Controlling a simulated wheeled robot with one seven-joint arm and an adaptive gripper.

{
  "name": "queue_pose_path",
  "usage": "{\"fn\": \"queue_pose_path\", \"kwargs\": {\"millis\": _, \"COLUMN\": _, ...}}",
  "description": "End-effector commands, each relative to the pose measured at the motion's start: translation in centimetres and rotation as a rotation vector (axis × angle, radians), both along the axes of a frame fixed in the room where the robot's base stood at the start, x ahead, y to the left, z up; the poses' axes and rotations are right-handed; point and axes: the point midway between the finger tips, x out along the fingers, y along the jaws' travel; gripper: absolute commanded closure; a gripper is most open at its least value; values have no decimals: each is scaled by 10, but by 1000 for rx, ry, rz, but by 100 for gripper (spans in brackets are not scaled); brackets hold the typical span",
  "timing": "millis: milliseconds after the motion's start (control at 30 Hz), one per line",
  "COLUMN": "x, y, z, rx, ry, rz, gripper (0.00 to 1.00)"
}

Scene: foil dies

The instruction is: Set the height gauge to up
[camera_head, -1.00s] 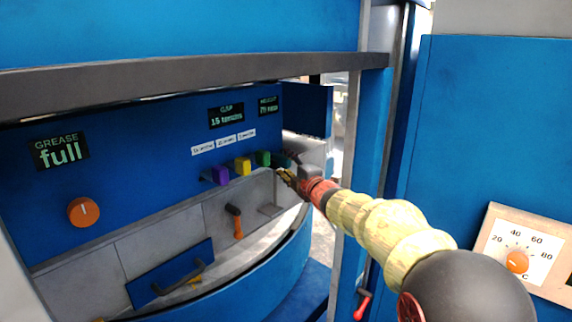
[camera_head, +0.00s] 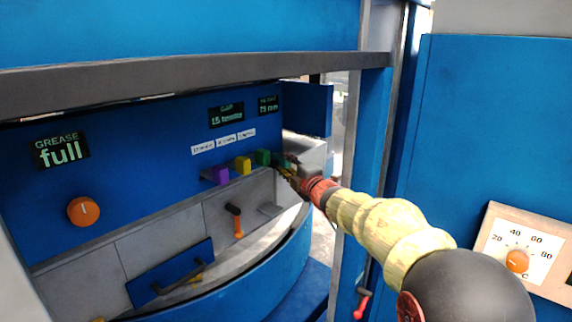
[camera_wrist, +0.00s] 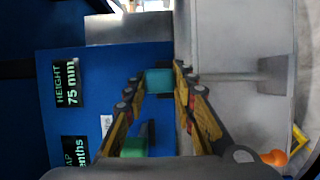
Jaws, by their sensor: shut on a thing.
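The height display (camera_head: 268,105) is a black panel at the right end of the blue control panel; in the wrist view the HEIGHT display (camera_wrist: 68,83) reads 75 mm, turned sideways. A teal block-shaped knob (camera_wrist: 158,82) sticks out below it, and shows small in the head view (camera_head: 284,162). My gripper (camera_wrist: 161,76) has one finger on each side of this teal knob and is shut on it. In the head view my gripper (camera_head: 290,172) partly covers the knob.
Green (camera_head: 263,157), yellow (camera_head: 243,165) and purple (camera_head: 220,175) knobs stand in a row left of my gripper. A blue side flap (camera_head: 307,108) and a blue post (camera_head: 370,165) are close on the right. An orange-handled lever (camera_head: 237,222) is below.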

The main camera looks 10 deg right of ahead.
Motion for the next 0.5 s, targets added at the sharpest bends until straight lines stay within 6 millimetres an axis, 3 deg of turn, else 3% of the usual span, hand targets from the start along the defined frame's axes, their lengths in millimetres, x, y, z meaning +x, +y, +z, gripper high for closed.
{"fn": "queue_pose_path", "kwargs": {"millis": 500, "x": 0, "y": 0, "z": 5, "rx": -1, "ry": -2, "rz": 0, "gripper": 100}}
